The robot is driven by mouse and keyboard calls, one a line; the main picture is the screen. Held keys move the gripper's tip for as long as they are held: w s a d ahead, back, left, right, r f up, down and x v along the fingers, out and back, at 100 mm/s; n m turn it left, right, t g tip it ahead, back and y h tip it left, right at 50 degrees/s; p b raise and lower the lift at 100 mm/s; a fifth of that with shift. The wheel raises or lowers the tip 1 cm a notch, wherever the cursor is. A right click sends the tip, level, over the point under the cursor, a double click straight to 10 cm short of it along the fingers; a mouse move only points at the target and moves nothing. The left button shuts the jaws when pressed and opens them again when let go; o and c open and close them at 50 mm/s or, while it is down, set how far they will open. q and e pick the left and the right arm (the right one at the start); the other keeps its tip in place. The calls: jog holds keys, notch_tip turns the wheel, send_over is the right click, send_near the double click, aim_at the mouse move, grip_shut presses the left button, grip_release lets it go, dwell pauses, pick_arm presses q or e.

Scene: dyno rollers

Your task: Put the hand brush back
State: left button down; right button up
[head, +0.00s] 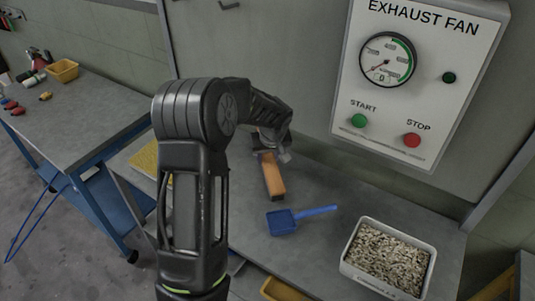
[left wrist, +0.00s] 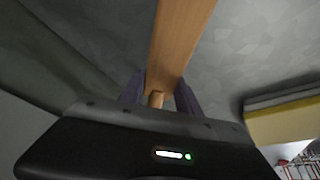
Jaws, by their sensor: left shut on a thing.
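The hand brush (head: 271,176) is a long wooden piece above the grey bench top. It hangs out from my left gripper (head: 267,141), toward the front of the bench. My left gripper is partly hidden behind my own arm in the head view. In the left wrist view, the gripper fingers (left wrist: 158,97) are shut around the narrow wooden handle of the brush (left wrist: 182,42), and its wider wooden body extends away. I cannot tell whether the brush touches the bench. My right gripper is not in view.
A blue dustpan (head: 284,221) lies just in front of the brush. A white tray of granules (head: 349,270) stands at the right. A yellow pad (head: 145,160) lies at the left. The exhaust fan panel (head: 425,90) is on the wall behind. A blue-framed table (head: 75,125) stands farther left.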

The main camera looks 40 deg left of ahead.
pick_arm(q)
jog(key=shift+f, duration=0.1)
jog(key=c, duration=1.3)
grip_release()
jog(key=shift+f, duration=0.15)
jog(key=o, duration=0.5)
jog(key=shift+c, duration=0.2)
jog(key=shift+r, duration=0.25)
jog(key=shift+r, duration=0.15)
jog(key=b+v, duration=0.1)
jog(key=v, duration=1)
jog(key=shift+d+r+b, duration=0.15)
jog(key=shift+r+b, duration=0.2)
jog(key=shift+s+f, duration=0.1)
